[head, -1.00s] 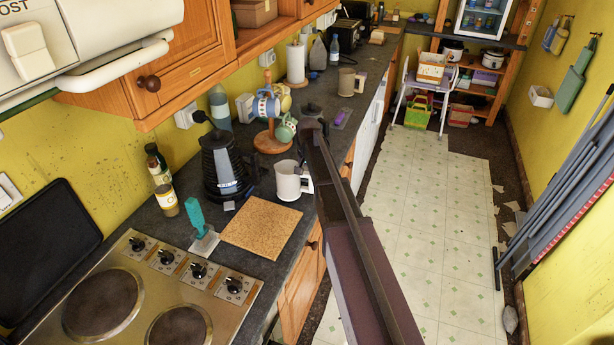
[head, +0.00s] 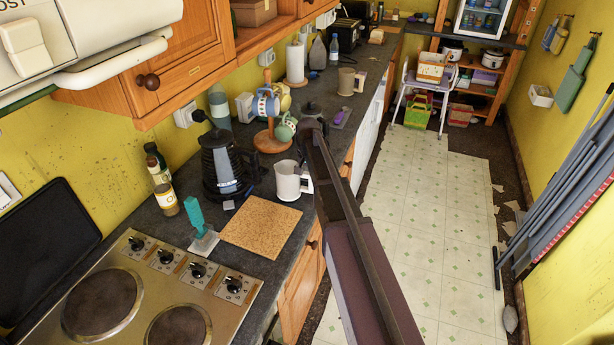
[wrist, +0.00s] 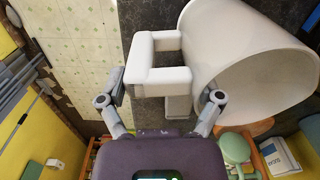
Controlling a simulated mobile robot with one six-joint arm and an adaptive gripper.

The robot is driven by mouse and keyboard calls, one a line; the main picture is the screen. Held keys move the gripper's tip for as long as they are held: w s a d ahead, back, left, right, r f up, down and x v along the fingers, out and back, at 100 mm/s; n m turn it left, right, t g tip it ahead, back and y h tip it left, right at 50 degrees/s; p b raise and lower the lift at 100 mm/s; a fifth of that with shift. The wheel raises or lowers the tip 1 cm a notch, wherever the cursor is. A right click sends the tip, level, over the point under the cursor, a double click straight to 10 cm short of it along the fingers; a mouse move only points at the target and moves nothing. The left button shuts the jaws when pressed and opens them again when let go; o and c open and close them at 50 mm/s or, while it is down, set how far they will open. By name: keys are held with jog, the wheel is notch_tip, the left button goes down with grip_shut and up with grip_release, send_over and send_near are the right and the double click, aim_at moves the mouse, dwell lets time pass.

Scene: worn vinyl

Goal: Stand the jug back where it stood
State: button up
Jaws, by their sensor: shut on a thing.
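The white jug (head: 287,182) is upright at the front of the dark worktop, just behind the cork mat (head: 262,226) and right of the black kettle. In the wrist view the jug (wrist: 250,62) fills the upper right, its open mouth facing the camera and its squared handle pointing left. My gripper (wrist: 160,93) has its fingers on either side of that handle and is shut on it. In the head view my arm hides the gripper. I cannot tell whether the jug's base touches the worktop.
The black kettle (head: 222,165) stands close on the left. A mug tree (head: 270,135) with several mugs is behind the jug. A teal-handled scraper (head: 198,222) and the hob (head: 150,290) are nearer. A beige mug (head: 346,82) stands farther along. The cork mat is bare.

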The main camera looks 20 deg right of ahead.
jog(key=shift+f+b, duration=0.45)
dwell(0.6)
jog(key=o, duration=1.1)
jog(key=shift+r+p, duration=0.45)
jog(key=shift+r+p, duration=3.5)
jog(key=shift+r, duration=0.1)
jog(key=s+a+f+n+b, duration=0.1)
jog(key=s+a+n, duration=0.1)
jog(key=s, duration=0.6)
jog(key=s+a+f+n+b, duration=0.1)
jog(key=s+f+n+b, duration=0.1)
jog(key=s, duration=0.7)
jog(key=s+a+f+n+b, duration=0.1)
jog(key=s+a+f+b, duration=0.1)
jog(key=s, duration=0.7)
jog(key=shift+a+f+n, duration=0.25)
jog(key=shift+a+n, duration=0.1)
jog(key=shift+n, duration=0.05)
